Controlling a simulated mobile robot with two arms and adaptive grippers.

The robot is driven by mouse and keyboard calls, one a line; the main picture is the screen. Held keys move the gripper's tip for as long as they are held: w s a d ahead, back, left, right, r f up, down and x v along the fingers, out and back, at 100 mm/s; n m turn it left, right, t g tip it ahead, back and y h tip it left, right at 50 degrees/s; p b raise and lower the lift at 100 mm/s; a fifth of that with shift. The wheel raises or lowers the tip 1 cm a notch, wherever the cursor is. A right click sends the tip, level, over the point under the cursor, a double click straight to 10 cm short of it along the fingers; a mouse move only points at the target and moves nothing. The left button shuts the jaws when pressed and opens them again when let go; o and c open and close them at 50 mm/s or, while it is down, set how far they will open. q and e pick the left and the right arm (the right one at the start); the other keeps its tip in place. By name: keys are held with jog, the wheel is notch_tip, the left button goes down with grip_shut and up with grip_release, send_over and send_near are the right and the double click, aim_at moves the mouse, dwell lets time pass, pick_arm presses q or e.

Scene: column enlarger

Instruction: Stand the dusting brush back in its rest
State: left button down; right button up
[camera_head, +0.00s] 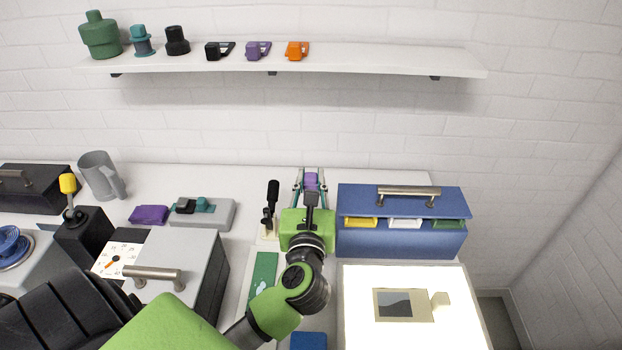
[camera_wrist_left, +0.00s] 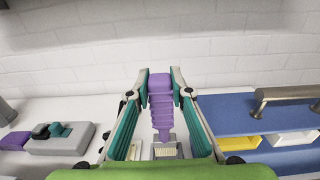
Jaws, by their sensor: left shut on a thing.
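My left gripper (camera_head: 311,176) is shut on a purple dusting brush (camera_head: 311,183) above the back of the bench, left of the blue box. In the left wrist view the brush (camera_wrist_left: 160,92) stands roughly upright between the fingertips (camera_wrist_left: 162,82), its ridged handle narrowing downward. A cream patch (camera_wrist_left: 165,151) shows below its narrow end; I cannot tell if it is bristles or part of a rest. Pale edges flank that patch, partly hidden by my gripper. I cannot clearly make out the rest. My right gripper is not in view.
The blue box (camera_head: 400,240) with a bar handle stands close right. A black upright tool (camera_head: 271,196) stands close left. A lit white panel (camera_head: 414,333) is in front right. A grey box (camera_head: 185,256) and grey mug (camera_head: 98,176) are left. A shelf (camera_head: 370,63) hangs above.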

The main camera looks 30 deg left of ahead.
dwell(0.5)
pick_arm(q)
jog(key=shift+f, duration=0.3)
dwell(0.6)
dwell(0.4)
jog(key=shift+f+b, duration=0.6)
jog(key=shift+f, duration=0.1)
dwell(0.3)
jog(key=shift+f, duration=0.2)
jog(key=shift+f+b, duration=2.1)
jog(key=shift+f, duration=0.55)
dwell(0.6)
